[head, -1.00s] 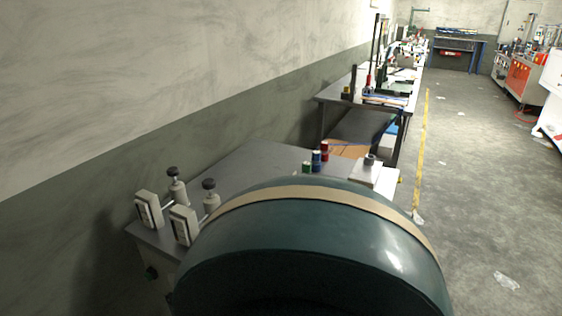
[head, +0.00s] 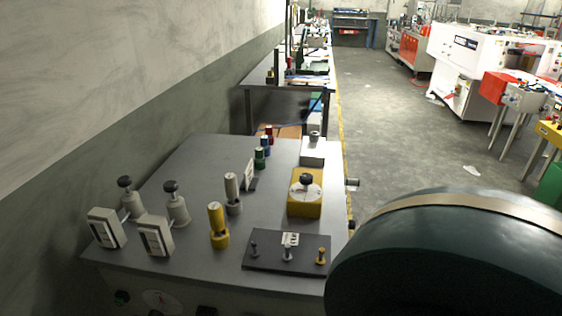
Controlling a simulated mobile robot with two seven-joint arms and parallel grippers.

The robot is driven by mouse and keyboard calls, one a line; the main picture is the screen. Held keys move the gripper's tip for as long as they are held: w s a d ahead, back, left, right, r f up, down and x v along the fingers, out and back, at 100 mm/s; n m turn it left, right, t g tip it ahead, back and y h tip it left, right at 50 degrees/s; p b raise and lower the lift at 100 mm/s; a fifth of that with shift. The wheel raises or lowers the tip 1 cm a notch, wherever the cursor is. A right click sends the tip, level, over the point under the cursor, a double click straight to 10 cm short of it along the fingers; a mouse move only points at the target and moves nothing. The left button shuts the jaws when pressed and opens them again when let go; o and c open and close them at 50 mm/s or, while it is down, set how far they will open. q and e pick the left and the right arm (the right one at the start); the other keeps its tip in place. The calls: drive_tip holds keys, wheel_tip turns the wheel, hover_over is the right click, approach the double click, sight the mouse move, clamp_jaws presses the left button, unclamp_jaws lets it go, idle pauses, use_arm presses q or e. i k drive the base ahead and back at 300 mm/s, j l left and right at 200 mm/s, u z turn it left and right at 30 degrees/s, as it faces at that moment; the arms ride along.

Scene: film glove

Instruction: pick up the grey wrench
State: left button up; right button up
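I cannot make out a grey wrench in the head view. The nearest grey table (head: 190,220) carries fixed-looking devices and spools, and none of them looks like a wrench. A large dark teal rounded object with a tan band (head: 450,250) fills the lower right and hides what lies behind it. Neither of my grippers shows in the head view.
On the table are two white meters (head: 107,228), a yellow box with a knob (head: 305,195), a yellow cylinder (head: 218,225) and a dark plate with pegs (head: 287,252). A wall runs along the left. Open floor (head: 400,150) lies to the right, with white machinery (head: 475,65) beyond.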

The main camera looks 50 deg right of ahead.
sight(231, 184)
drive_tip(key=i+j+z, duration=0.1)
drive_tip(key=z, duration=0.35)
drive_tip(key=j+z, duration=0.6)
drive_tip(key=z, duration=0.3)
drive_tip(key=i+j+z, duration=0.45)
drive_tip(key=z, duration=0.15)
